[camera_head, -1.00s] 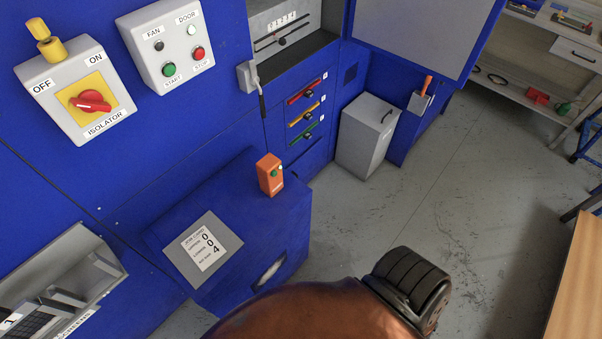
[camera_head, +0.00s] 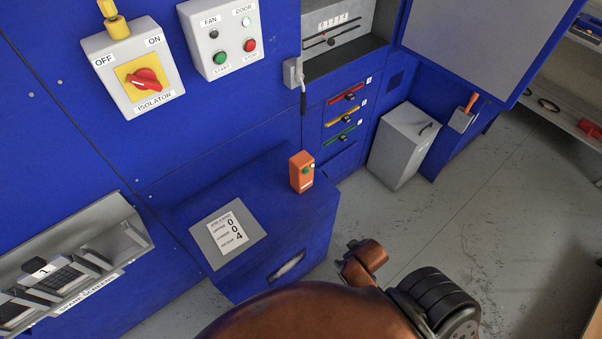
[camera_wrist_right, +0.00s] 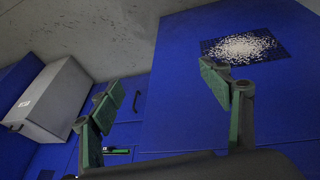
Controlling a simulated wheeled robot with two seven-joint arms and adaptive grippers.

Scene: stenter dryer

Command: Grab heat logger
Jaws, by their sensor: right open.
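The heat logger, which looks to be the small orange box (camera_head: 302,172) with a green button, stands upright on the blue ledge (camera_head: 265,180) in the head view. I cannot make it out in the right wrist view. My right gripper (camera_wrist_right: 163,85) is open and empty in the right wrist view, its green-padded fingers spread in front of blue panels. In the head view my right arm covers the bottom middle, to the right of and below the logger, and its fingers are not seen. My left gripper is not in view.
A job card (camera_head: 228,234) lies left of the logger. A grey bin (camera_head: 402,145) stands on the floor behind it. The isolator box (camera_head: 134,75) and fan/door panel (camera_head: 228,45) are on the blue wall. A pale-speckled dark patch (camera_wrist_right: 240,47) shows on a blue face.

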